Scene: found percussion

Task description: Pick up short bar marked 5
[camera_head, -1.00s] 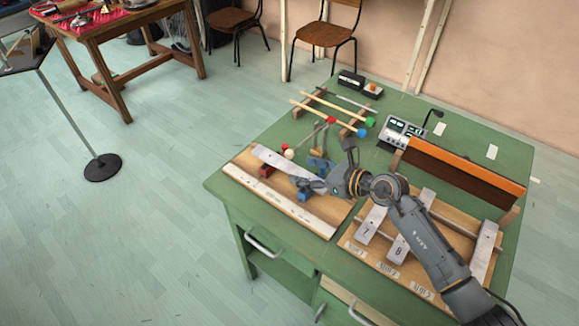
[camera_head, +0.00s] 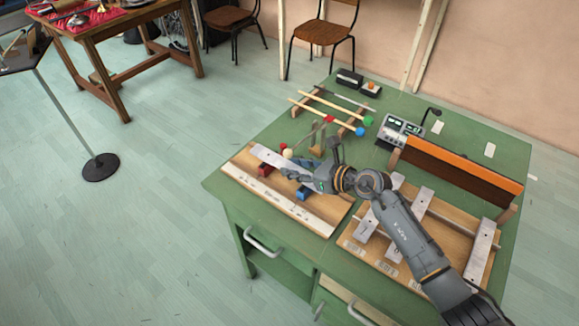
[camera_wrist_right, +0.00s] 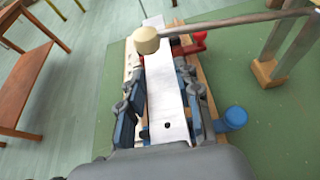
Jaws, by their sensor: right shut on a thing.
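A pale metal bar (camera_head: 268,154) lies over the left wooden board on the green table; it also shows in the right wrist view (camera_wrist_right: 165,78). I cannot read a number on it. My right gripper (camera_head: 303,172) is shut on the bar near its right end, with a finger along each side in the wrist view (camera_wrist_right: 166,108). The gripper hides that end in the head view. My left gripper is out of view.
The right board (camera_head: 352,247) bears several metal bars under my right arm. An orange-topped wooden piece (camera_head: 465,165) and a small device (camera_head: 401,130) stand behind it.

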